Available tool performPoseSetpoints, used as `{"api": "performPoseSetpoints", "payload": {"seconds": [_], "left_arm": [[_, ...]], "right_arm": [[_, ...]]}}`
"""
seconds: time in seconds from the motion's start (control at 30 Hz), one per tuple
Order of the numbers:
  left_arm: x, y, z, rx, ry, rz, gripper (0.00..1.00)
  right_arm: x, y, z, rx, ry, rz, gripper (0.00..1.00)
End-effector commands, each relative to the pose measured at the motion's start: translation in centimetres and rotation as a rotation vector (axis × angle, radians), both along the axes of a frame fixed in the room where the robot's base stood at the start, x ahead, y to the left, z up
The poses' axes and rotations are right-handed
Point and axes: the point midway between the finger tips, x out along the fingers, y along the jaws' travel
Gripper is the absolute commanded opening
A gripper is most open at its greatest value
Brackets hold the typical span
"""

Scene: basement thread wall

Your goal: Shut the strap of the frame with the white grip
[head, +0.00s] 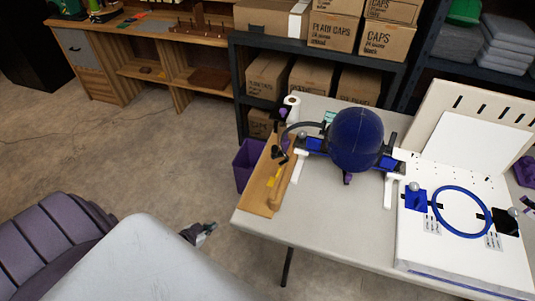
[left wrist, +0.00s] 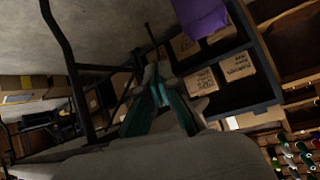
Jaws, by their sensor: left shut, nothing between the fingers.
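A dark blue cap (head: 357,140) sits on a frame held in a blue and black holder (head: 316,146) with white feet (head: 388,191) on the table. A dark curved strap (head: 291,130) stands out to the left of the cap, apart from it, with a black end piece hanging low. It looks open. I cannot make out which part is a white grip. My left gripper (head: 205,232) is beyond the table's left edge, well away from the strap, shut and empty. Its fingers (left wrist: 154,82) also show in the left wrist view. I do not make out my right gripper.
A white board (head: 462,260) with a blue hoop (head: 462,237) lies on the table's right. A wooden board (head: 261,190) is at its left end, with a white roll (head: 291,105) behind. A purple bin (head: 247,163) stands beside the table. Shelves with cardboard boxes (head: 333,30) are behind.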

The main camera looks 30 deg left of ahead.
Motion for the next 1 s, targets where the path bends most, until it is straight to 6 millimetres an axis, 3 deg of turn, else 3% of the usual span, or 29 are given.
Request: {"api": "performPoseSetpoints", "payload": {"seconds": [0.03,0.07,0.17,0.2,0.3,0.43,0.5,0.63,0.83,1.0], "left_arm": [[2.9,1.9,1.8,-0.008,-0.088,-0.033,0.0],[4.5,2.7,3.4,-0.022,-0.143,-0.057,0.0],[10.1,4.9,10.9,-0.096,-0.354,-0.202,0.0],[11.8,5.1,14.5,-0.14,-0.432,-0.289,0.0],[13.6,4.3,22.7,-0.258,-0.541,-0.528,0.0],[12.4,2.3,29.8,-0.383,-0.543,-0.796,0.0],[11.4,1.5,32.1,-0.426,-0.516,-0.894,0.0],[10.3,0.7,34.2,-0.472,-0.477,-0.985,0.0],[10.9,-1.0,34.8,-0.482,-0.472,-0.999,0.0],[12.5,-4.1,34.7,-0.482,-0.477,-1.0,0.0]], "right_arm": [[0.0,0.0,-1.6,0.0,0.0,0.0,0.0],[0.0,0.0,-2.2,0.0,0.0,0.0,0.0],[0.0,0.0,-4.9,0.0,0.0,0.0,0.0],[0.0,0.0,-6.1,0.0,0.0,0.0,0.0],[-0.1,0.0,-8.6,0.0,0.001,0.0,0.0],[-0.1,0.0,-10.6,0.0,0.001,0.0,0.0],[-0.1,0.0,-11.3,0.0,0.001,0.0,0.0],[-0.2,0.0,-11.6,-0.001,0.002,0.001,0.0],[-0.2,0.0,-11.1,-0.001,0.003,0.001,0.0],[-0.3,0.0,-10.6,0.0,0.004,0.001,0.0]]}}
